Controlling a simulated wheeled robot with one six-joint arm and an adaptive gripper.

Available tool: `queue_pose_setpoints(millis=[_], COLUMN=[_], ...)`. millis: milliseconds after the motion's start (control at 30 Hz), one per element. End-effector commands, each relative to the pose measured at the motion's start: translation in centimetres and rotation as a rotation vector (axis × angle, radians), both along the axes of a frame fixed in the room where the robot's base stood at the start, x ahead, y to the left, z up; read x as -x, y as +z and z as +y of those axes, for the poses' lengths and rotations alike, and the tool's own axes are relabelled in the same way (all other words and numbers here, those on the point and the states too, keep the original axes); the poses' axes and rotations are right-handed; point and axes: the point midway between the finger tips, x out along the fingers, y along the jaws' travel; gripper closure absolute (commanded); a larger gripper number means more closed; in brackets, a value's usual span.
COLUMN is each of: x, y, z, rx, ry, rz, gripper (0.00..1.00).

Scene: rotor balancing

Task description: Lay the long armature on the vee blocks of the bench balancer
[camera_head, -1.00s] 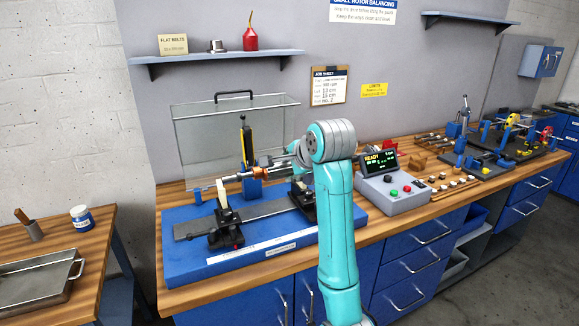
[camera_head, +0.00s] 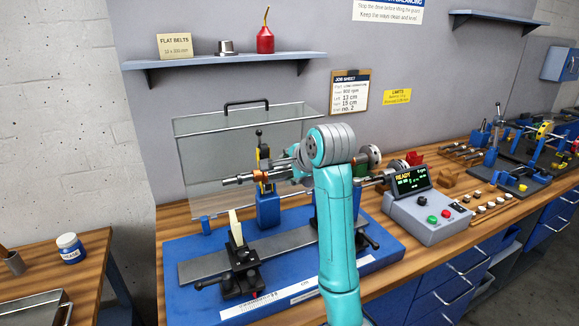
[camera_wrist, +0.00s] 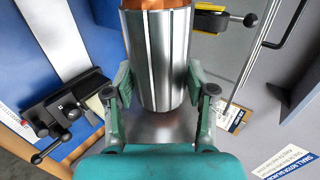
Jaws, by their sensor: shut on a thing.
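The long armature (camera_head: 262,176), with a steel shaft and copper winding, is held roughly level above the bench balancer (camera_head: 185,303). My gripper (camera_wrist: 158,82) is shut on its silver core, one finger on each side in the wrist view. In the head view my arm hides the grip and the armature's middle. The left support (camera_head: 240,262), a black clamp with a pale upright piece (camera_head: 236,228), stands below the shaft's left end, with a gap between them. The right support (camera_head: 368,236) is mostly hidden behind my arm. The notches of the vee blocks cannot be made out.
A clear guard (camera_head: 215,150) with a black handle stands behind the balancer. A blue post with a yellow-black top (camera_head: 264,190) rises close behind the armature. The control box (camera_head: 430,215) reads READY at the right. A shelf (camera_head: 230,60) hangs above.

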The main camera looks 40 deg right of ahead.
Motion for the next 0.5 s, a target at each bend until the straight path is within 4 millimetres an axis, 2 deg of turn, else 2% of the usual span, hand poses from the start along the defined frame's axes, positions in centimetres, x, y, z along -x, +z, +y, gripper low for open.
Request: queue_pose_setpoints(millis=[500], x=[0.0], y=[-4.8], z=[0.0], rx=[0.002], ry=[0.001], rz=[-0.004], gripper=[1.0])
